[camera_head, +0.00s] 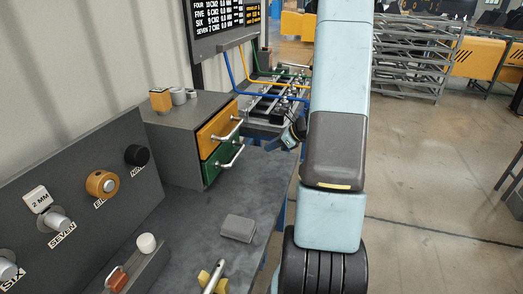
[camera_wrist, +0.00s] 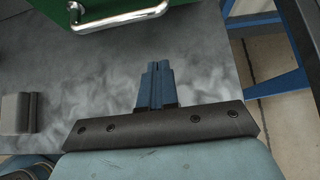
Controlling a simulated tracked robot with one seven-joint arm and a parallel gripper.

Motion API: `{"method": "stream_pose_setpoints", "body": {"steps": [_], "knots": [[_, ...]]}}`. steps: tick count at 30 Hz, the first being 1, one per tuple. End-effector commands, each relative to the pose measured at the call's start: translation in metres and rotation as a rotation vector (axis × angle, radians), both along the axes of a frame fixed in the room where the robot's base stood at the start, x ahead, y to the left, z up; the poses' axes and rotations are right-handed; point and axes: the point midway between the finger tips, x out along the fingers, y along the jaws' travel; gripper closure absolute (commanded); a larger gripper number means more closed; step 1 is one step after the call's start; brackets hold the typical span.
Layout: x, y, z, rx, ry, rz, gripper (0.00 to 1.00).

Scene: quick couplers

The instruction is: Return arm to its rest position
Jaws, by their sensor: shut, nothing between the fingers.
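My gripper (camera_wrist: 156,70) shows in the wrist view with its blue fingers shut together and nothing between them. It is above the grey bench top, below the green drawer's handle in that picture and apart from it. In the head view my gripper (camera_head: 287,139) is partly hidden behind my light blue arm, right of the drawer cabinet. The arm stretches out over the right edge of the bench.
The grey cabinet (camera_head: 166,132) has an orange drawer (camera_head: 217,131) and a green drawer (camera_head: 222,160) with protruding handles. A grey block (camera_head: 238,228) lies on the bench. A panel with several couplers (camera_head: 102,183) stands left. Floor right of my arm is clear nearby.

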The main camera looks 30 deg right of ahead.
Motion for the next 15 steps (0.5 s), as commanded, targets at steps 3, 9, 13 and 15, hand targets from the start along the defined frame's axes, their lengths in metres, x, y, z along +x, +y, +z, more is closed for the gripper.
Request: {"method": "stream_pose_setpoints", "body": {"steps": [3,9,13,15], "knots": [[-0.012,-0.012,0.015,-0.001,-0.003,-0.002,1.00],[-0.025,-0.024,0.029,0.000,-0.002,0.000,1.00],[-0.029,-0.026,0.033,0.001,-0.001,0.000,1.00],[-0.030,-0.027,0.033,0.001,0.000,0.001,1.00]]}}
